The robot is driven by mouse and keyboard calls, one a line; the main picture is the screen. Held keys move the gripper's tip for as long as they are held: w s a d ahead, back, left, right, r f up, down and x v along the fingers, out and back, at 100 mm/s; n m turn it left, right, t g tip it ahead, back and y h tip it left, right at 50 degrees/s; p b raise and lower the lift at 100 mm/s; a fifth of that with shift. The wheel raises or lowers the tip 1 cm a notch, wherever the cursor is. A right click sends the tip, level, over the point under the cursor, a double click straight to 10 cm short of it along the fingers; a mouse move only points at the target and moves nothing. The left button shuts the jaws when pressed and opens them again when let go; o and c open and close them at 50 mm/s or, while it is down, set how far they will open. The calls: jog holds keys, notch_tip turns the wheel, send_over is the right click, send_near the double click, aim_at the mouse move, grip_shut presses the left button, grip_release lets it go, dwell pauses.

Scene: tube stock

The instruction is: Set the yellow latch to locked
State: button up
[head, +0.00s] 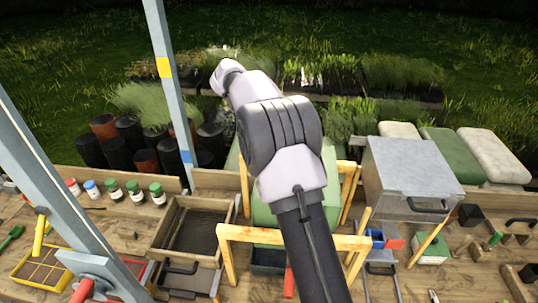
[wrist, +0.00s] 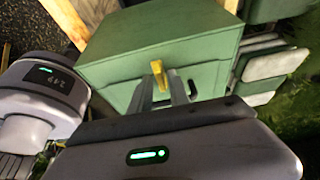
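The yellow latch (wrist: 157,68) is a small lever on the front face of a green box (wrist: 118,45) in the wrist view. The two grey fingers of my gripper (wrist: 160,84) reach up to it, one on each side, with a gap between them. I cannot tell whether they touch the latch or stand slightly apart from it. In the head view my arm covers much of the green box (head: 262,214), and both the latch and my gripper's fingertips are hidden.
Wooden frames (head: 230,240) stand around the green box. A grey metal case (head: 410,168) stands to its right and an open wooden tray (head: 190,232) to its left. Several small jars (head: 113,189) line the bench. A blue-grey post (head: 170,90) rises at the left.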

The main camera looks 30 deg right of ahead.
jog(key=shift+o, duration=0.3)
jog(key=p+v, duration=1)
jog(key=v, duration=0.7)
jog(key=shift+r, duration=0.2)
